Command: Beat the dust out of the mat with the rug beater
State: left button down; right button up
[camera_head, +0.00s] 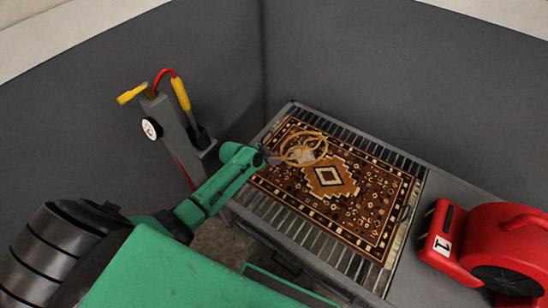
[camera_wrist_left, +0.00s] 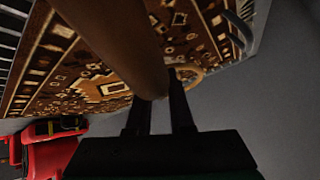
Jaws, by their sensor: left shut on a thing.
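The mat (camera_head: 355,208) is a brown patterned rug with a stepped medallion. It lies on a slatted grey rack and also shows in the left wrist view (camera_wrist_left: 95,60). The rug beater (camera_head: 304,146) has a tan looped head, seen over the far left part of the mat. I cannot tell whether the head touches the mat. My left gripper (camera_head: 270,158) is at the mat's left edge, shut on the beater's handle. In the left wrist view the brown handle (camera_wrist_left: 115,40) runs between the fingers (camera_wrist_left: 165,105). My right gripper is not in view.
A red blower (camera_head: 490,240) marked 1 stands on the grey surface right of the rack (camera_head: 300,262). A grey post (camera_head: 170,125) with a gauge and a yellow-handled red hose stands at left. Dark walls (camera_head: 350,70) close the corner behind.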

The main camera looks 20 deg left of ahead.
pick_arm(q)
jog(key=shift+f, duration=0.35)
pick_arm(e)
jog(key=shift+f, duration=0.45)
pick_arm(q)
notch_tip(320, 180, down, 4)
jog(key=b, duration=0.3)
jog(key=shift+r+b, duration=0.1)
jog(key=shift+b, duration=0.2)
notch_tip(320, 180, up, 5)
jog(key=p, duration=0.5)
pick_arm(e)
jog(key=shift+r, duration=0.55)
pick_arm(q)
jog(key=shift+f+b, duration=2.7)
jog(key=shift+f, duration=0.05)
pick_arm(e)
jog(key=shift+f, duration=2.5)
pick_arm(q)
notch_tip(320, 180, up, 5)
jog(key=p, duration=0.5)
jog(key=shift+r, duration=0.15)
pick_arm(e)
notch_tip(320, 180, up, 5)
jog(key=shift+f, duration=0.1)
